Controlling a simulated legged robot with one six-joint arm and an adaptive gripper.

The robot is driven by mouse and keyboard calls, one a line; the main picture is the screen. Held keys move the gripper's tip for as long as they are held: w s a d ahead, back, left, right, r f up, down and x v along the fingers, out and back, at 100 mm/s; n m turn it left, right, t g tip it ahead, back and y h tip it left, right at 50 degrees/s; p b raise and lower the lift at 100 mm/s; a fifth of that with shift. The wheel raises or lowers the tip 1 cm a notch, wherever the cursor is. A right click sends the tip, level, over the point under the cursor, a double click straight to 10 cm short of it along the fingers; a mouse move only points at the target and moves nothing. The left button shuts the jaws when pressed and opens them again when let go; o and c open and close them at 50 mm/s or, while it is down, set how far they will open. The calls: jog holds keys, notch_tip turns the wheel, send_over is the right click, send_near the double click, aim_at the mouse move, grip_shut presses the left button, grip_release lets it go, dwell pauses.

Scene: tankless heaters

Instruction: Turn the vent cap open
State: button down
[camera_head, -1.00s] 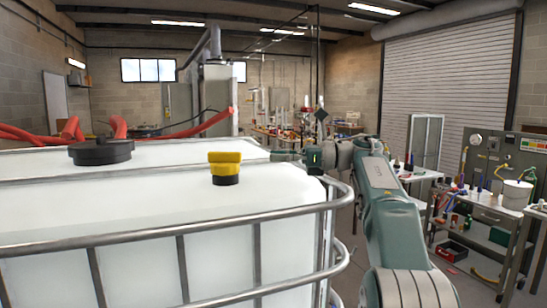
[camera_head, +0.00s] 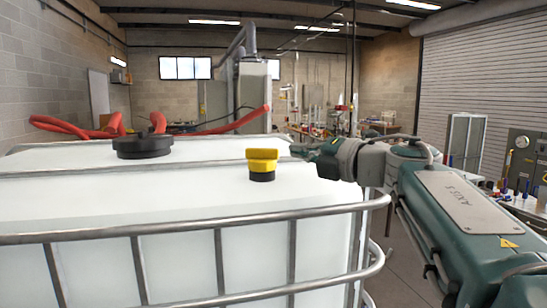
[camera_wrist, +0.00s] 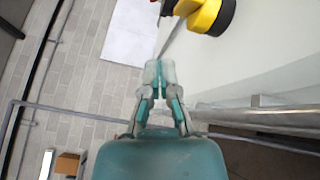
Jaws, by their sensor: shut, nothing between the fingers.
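The vent cap is a yellow cap with a raised handle bar on a black base (camera_head: 262,164). It stands on top of the white tank (camera_head: 190,205), near its right side. In the wrist view the yellow cap (camera_wrist: 207,15) shows at the top, cut off by the frame edge, beyond and to the right of my fingertips. My gripper (camera_head: 296,150) is just right of the cap in the head view, with a gap between them. In the wrist view its fingertips (camera_wrist: 159,72) are together and hold nothing.
A larger black lid (camera_head: 143,146) sits on the tank to the left. Metal cage rails (camera_head: 200,227) run around the tank; one rail (camera_wrist: 265,117) passes close to the right of my gripper. Red hoses (camera_head: 60,125) lie behind. The tank top around the cap is clear.

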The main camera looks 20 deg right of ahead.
aim_at(278, 154)
jog(key=s+f+m+t+h, duration=0.1)
jog(key=s+f+m+h, duration=0.25)
jog(key=m, duration=0.25)
jog(key=shift+y, duration=0.35)
jog(key=x, duration=0.9)
jog(key=shift+a+r, duration=0.3)
jog(key=shift+r, duration=0.1)
jog(key=w, duration=0.1)
jog(key=w+d, duration=0.1)
jog(key=w, duration=0.1)
jog(key=shift+w+d, duration=0.25)
jog(key=shift+w, duration=0.25)
jog(key=shift+w+d+n+g+y, duration=0.35)
jog(key=shift+n+y, duration=0.3)
jog(key=shift+y, duration=0.15)
jog(key=shift+w+d+n+g+y, duration=0.4)
jog(key=shift+n+y, duration=0.25)
jog(key=shift+y, duration=0.15)
jog(key=shift+r, duration=0.15)
